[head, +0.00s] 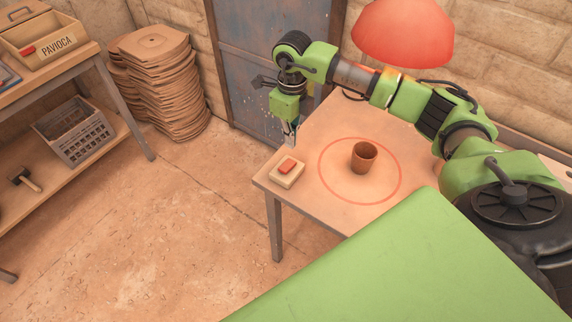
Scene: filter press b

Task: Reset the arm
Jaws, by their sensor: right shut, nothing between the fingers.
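My right arm (410,97) is green and dark grey and comes in from the right, stretched across the back of the wooden table (330,205). Its right gripper (290,138) points down near the table's left edge, with its fingers shut and nothing held. It is above and behind a small pale block with a red top (287,173), apart from it. A brown cup (364,156) stands upright inside a red circle marked on the table, to the right of the gripper. My left gripper is not in view.
A red lamp shade (403,33) hangs over the table's back. A shelf unit at left holds a box labelled PAVIOCA (42,42), a grey crate (73,132) and a hammer (24,178). Stacked brown sheets (160,80) stand by the wall. The floor between is clear.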

